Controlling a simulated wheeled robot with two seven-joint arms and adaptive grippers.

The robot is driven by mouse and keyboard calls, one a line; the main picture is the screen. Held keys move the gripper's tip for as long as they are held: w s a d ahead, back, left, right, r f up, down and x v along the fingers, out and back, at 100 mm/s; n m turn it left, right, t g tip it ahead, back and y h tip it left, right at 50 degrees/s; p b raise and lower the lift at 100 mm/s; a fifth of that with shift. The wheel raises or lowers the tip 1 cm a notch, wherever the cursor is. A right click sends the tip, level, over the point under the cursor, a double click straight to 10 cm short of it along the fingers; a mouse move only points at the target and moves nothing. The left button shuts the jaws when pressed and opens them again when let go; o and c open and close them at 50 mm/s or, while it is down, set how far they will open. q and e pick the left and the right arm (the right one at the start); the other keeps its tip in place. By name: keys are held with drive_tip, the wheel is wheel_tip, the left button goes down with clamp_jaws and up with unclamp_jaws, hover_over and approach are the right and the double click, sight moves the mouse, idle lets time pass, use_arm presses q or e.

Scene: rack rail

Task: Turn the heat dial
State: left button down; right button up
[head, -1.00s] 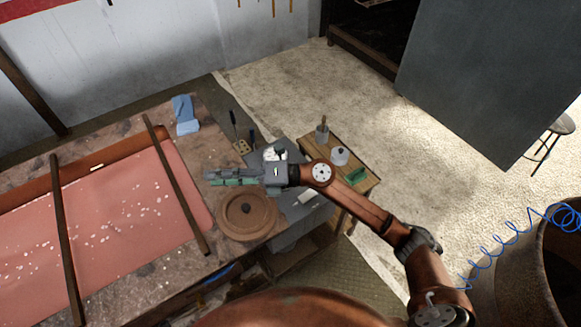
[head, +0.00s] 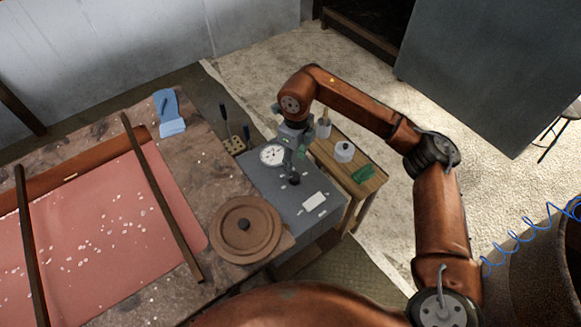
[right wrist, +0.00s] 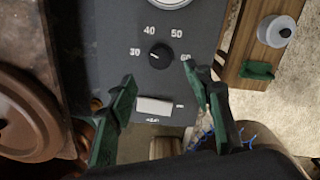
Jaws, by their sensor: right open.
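The heat dial (right wrist: 160,56) is a small round black knob with a pale pointer mark, on a dark grey panel (right wrist: 100,40). Numbers 30, 40, 50 and 60 are printed around it, and the mark points left, toward 30. It also shows in the head view (head: 294,180), just below my right gripper (head: 289,162). In the right wrist view, the green fingers of my right gripper (right wrist: 159,77) are wide apart and empty. The dial lies beyond the fingertips, between their lines, and appears untouched. My left gripper is out of view.
A white gauge (head: 272,154) and a white rectangular plate (head: 314,200) sit on the panel. A round brown lid (head: 246,228) lies to the left. A wooden stand (head: 350,160) with a pot (head: 344,151) and a green piece (head: 363,174) is to the right.

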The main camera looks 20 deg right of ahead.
sight(295, 176)
drive_tip(key=shift+w+f, duration=0.15)
drive_tip(key=shift+f, duration=0.7)
wheel_tip(295, 176, down, 5)
drive_tip(key=shift+b, duration=0.5)
drive_tip(key=shift+f, duration=0.65)
drive_tip(key=shift+c, duration=0.2)
drive_tip(key=c, duration=1.1)
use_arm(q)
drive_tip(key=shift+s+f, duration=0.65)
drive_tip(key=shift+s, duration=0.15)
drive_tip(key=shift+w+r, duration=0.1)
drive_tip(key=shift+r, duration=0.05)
use_arm(e)
drive_tip(key=shift+r, duration=0.1)
